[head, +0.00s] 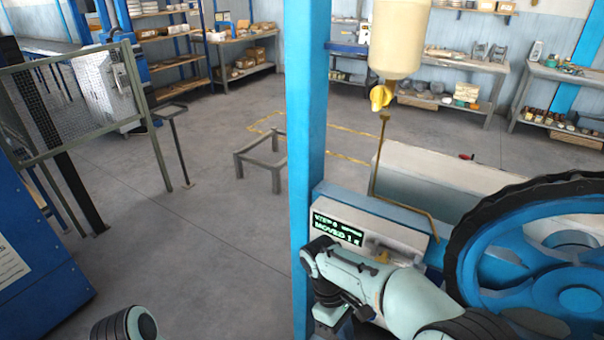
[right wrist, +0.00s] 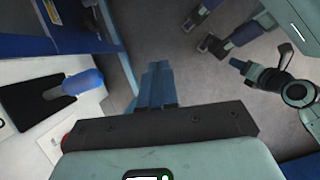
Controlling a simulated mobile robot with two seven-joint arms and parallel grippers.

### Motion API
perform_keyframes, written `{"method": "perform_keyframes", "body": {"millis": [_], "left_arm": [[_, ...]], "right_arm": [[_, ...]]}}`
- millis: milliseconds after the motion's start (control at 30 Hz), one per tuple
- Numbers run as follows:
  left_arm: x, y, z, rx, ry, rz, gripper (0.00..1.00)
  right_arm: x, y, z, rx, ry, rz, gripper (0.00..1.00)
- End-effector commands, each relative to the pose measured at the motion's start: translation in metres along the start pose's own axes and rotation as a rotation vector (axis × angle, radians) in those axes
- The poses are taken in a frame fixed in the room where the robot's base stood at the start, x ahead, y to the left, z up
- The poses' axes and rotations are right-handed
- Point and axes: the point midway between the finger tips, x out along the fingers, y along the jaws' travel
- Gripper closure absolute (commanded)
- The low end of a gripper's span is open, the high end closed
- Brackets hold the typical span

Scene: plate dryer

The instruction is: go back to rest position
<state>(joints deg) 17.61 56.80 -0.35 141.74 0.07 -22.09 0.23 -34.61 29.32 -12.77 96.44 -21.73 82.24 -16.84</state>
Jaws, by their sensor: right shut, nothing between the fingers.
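My right arm crosses the lower right of the head view, in front of the blue machine (head: 375,210). The right gripper's fingertips are not clear there. In the right wrist view my right gripper (right wrist: 158,75) has its two blue fingers together, with nothing between them, above grey floor. Of my left arm only a rounded pale link shows at the bottom left of the head view. My left gripper is not visible there.
A blue post (head: 307,130) stands just beyond my right arm. A control box with a green display (head: 338,229) and a large black-rimmed wheel (head: 465,235) are close to that arm. Open floor (head: 200,235) spreads left of the post.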

Motion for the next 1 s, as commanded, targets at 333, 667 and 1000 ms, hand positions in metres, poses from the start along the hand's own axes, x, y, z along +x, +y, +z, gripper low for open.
{"method": "perform_keyframes", "body": {"millis": [333, 667, 1000], "left_arm": [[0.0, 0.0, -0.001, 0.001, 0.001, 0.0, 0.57], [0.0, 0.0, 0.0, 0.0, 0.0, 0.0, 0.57], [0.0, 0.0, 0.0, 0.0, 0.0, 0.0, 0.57]], "right_arm": [[0.201, -0.018, -0.048, 0.3, 0.21, -0.3, 1.0], [0.335, -0.077, -0.031, 0.873, 0.392, -0.529, 1.0], [0.36, -0.095, -0.012, 1.119, 0.44, -0.549, 1.0]]}}
